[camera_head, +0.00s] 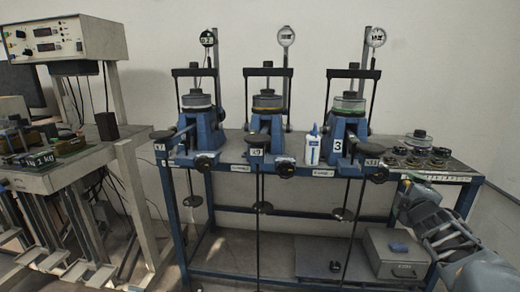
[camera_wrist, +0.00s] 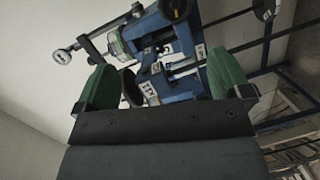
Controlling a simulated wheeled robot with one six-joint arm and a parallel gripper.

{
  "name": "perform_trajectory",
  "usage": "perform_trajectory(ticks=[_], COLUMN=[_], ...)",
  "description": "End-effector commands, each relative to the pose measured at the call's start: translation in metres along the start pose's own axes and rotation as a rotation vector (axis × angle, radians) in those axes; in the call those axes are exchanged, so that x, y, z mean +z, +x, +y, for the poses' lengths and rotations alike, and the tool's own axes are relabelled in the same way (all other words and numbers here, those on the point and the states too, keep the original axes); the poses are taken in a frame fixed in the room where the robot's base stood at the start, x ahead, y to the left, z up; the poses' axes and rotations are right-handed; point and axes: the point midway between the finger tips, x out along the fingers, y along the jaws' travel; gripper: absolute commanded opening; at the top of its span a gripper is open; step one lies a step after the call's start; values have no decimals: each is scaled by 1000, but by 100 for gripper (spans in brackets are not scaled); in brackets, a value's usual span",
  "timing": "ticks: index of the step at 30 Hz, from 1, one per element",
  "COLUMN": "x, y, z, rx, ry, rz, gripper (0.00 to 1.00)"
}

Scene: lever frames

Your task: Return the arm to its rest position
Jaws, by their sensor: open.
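My arm (camera_head: 440,225) shows at the lower right in the head view, in front of the right end of the blue bench. Its end is near the bench's front right edge, and its fingers cannot be made out there. In the wrist view my gripper (camera_wrist: 163,80) has its two green finger pads wide apart, with nothing held between them. Beyond the pads is a blue lever frame (camera_wrist: 185,50), seen tilted, with a green-ringed cell and a dial gauge (camera_wrist: 62,57). My gripper is apart from it.
Three blue lever frames (camera_head: 200,128), (camera_head: 268,128), (camera_head: 347,130) stand on the bench (camera_head: 230,172). A white bottle (camera_head: 313,147) stands between the middle and right frames. Round weights (camera_head: 415,157) lie on the bench's right end. A grey box (camera_head: 396,255) is on the lower shelf.

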Motion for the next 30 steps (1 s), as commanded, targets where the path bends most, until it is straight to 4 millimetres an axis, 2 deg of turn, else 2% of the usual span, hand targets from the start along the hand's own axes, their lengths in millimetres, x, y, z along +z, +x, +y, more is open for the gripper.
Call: perform_trajectory(ticks=[1,5,9,15,21,25,30], x=[-11,-32,-66,-114,-148,-161,-166], y=[-7,-27,-66,-140,-209,-239,-257], z=[18,33,46,42,36,33,30], rx=[-22,-109,-268,-547,-788,-890,-950], ry=[50,224,466,773,937,984,1005], rz=[-19,-100,-225,-424,-597,-673,-722], gripper=[96,96,96,96,96,96,96])
